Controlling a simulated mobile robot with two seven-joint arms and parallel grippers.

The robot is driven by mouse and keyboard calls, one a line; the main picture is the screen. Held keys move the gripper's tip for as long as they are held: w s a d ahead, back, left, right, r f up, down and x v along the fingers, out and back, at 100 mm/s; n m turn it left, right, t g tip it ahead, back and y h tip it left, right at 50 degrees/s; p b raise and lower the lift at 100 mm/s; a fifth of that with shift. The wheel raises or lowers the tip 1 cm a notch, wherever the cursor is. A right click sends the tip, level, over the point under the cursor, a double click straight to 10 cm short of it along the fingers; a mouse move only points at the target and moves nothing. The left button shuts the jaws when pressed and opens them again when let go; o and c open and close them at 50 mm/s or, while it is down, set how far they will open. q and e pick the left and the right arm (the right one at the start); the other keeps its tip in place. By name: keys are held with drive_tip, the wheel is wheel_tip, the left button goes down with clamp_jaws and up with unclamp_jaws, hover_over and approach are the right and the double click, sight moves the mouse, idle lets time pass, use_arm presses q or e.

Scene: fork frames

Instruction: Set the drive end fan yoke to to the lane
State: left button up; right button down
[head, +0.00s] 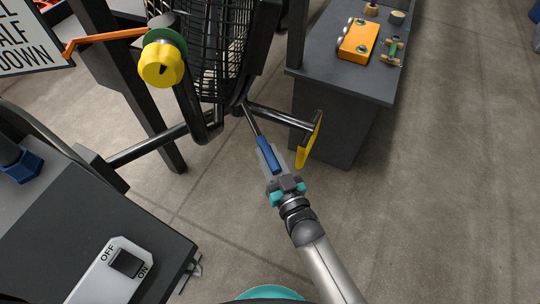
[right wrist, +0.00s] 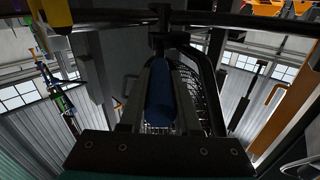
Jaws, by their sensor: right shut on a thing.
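The black fan yoke (head: 188,108) stands at top centre in the head view, around a dark wire fan cage (head: 222,50). A thin dark rod runs from the yoke's lower end to a blue handle (head: 265,147). My right gripper (head: 270,158) is shut on this blue handle, which also shows between the fingers in the right wrist view (right wrist: 158,95). A yellow knob (head: 160,66) with a green collar is on the yoke's left side. A yellow plate (head: 309,140) ends the shaft on the right. I cannot make out a marked lane. My left gripper is not in view.
A dark bench (head: 345,85) at upper right carries an orange block (head: 358,39) and small parts. A grey cabinet (head: 70,225) with an OFF/ON switch (head: 124,263) stands at lower left. A lettered sign (head: 30,38) is at upper left. The floor at right is clear.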

drive_tip(key=shift+s+a+f, duration=0.1)
drive_tip(key=shift+s+a, duration=0.05)
drive_tip(key=shift+a, duration=0.05)
idle(0.3)
drive_tip(key=c, duration=0.6)
unclamp_jaws()
drive_tip(key=shift+d, duration=0.1)
drive_tip(key=p+v, duration=0.1)
drive_tip(key=v, duration=1.4)
drive_tip(key=shift+s, duration=0.1)
